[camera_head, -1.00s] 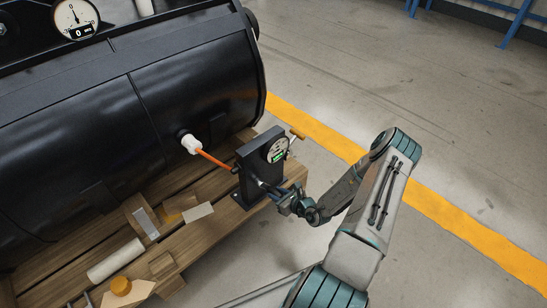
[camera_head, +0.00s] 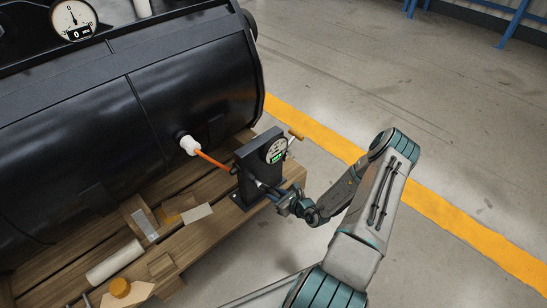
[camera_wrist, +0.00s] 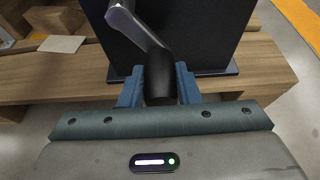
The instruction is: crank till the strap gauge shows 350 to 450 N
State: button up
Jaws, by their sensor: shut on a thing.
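The crank stand (camera_head: 258,170) is a dark upright box on the wooden pallet. An orange strap (camera_head: 213,159) runs taut from the stand to a white fitting on the black tank. My gripper (camera_head: 287,203) is at the lower front of the stand. In the wrist view, my gripper (camera_wrist: 159,90) is shut on the black crank grip (camera_wrist: 160,76), with a blue finger on each side. The metal crank arm (camera_wrist: 135,22) runs from the grip up and to the left.
The black tank (camera_head: 120,110) fills the left, with another dial (camera_head: 73,18) reading 0 on top. Open floor with a yellow line (camera_head: 430,205) lies to the right.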

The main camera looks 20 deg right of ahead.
jog(key=o, duration=1)
jog(key=shift+o, duration=0.2)
jog(key=shift+s+r, duration=0.1)
jog(key=shift+p+v, duration=0.9)
jog(key=shift+v, duration=0.25)
jog(key=shift+p+v, duration=1.1)
jog(key=shift+v, duration=1.15)
